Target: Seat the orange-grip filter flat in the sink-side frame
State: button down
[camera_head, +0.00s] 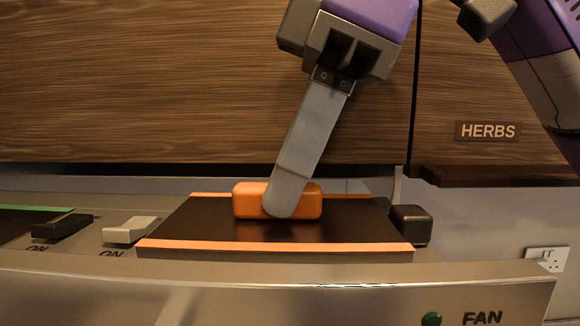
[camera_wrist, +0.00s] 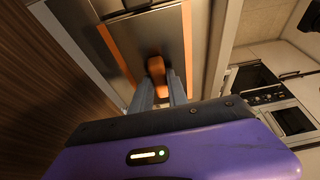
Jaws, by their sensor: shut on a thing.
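The orange-grip filter is a dark panel (camera_head: 340,228) with orange strips along its near and far edges and an orange grip (camera_head: 247,200) on top. It lies on the metal hood top in the head view and looks about level. My gripper (camera_head: 284,200) comes down from above and is shut on the orange grip. In the wrist view the two fingers (camera_wrist: 160,95) stand at the sides of the grip (camera_wrist: 157,70). The frame under the filter is mostly hidden, so I cannot tell whether the filter is fully flush.
A black switch (camera_head: 62,226) and a light switch (camera_head: 131,230) sit left of the filter. A dark knob-like block (camera_head: 411,225) stands close at its right. A green-edged panel (camera_head: 25,222) is at far left. Wooden cabinets (camera_head: 150,85) with a HERBS label (camera_head: 487,131) rise behind.

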jog(key=shift+f+b, duration=0.45)
jog(key=shift+f, duration=0.65)
jog(key=c, duration=1.2)
grip_release()
jog(key=shift+v, duration=3.95)
